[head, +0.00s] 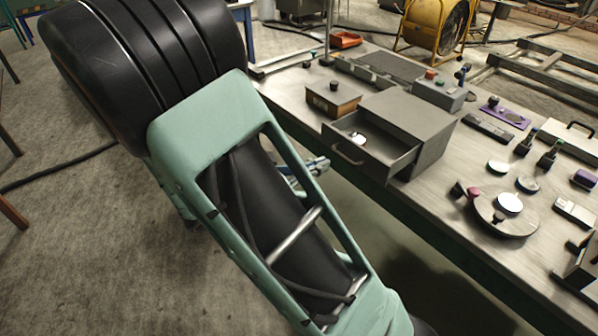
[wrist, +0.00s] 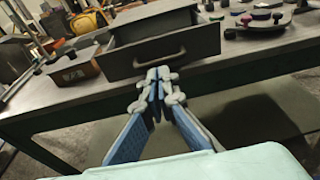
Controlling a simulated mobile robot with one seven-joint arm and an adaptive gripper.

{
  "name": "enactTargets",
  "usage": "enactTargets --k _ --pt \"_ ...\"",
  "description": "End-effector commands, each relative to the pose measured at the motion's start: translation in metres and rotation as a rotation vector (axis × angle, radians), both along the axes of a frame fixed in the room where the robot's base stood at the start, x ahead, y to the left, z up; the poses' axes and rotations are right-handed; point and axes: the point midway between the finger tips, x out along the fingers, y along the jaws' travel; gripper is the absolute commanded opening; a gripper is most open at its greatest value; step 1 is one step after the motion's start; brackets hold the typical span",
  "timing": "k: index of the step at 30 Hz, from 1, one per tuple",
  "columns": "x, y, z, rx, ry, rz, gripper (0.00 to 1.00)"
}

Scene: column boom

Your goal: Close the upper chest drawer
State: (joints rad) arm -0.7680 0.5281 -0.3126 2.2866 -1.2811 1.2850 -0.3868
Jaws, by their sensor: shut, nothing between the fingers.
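The grey chest (head: 412,122) stands on the workbench, and its upper drawer (head: 365,158) is pulled out toward the bench's front edge. A small light-topped item (head: 357,138) lies inside the drawer. In the wrist view the drawer front (wrist: 160,60) with its bar handle (wrist: 158,58) faces me, and the chest top (wrist: 155,22) shows behind it. My gripper (wrist: 158,74) is shut and empty, with its tips just below and in front of the handle in the picture; I cannot tell whether they touch. In the head view my gripper (head: 318,165) is mostly hidden behind my arm.
A brown box with a black knob (head: 332,98) stands left of the drawer. A round plate (head: 507,213) and several small items lie to the right on the workbench (head: 455,170). Open floor lies in front of the bench.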

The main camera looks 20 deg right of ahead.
Motion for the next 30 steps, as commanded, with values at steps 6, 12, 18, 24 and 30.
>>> enactTargets --k 6,12,18,24,30 --pt "0.010 -0.031 -0.008 0.000 -0.001 -0.001 0.00" --pt "0.014 -0.040 -0.009 0.001 -0.001 0.001 0.00" --pt "0.014 -0.041 -0.010 0.001 -0.001 0.001 0.00" --pt "0.016 -0.046 -0.010 0.001 -0.001 -0.002 0.00" --pt "0.029 -0.088 -0.010 0.001 -0.002 -0.009 0.00"
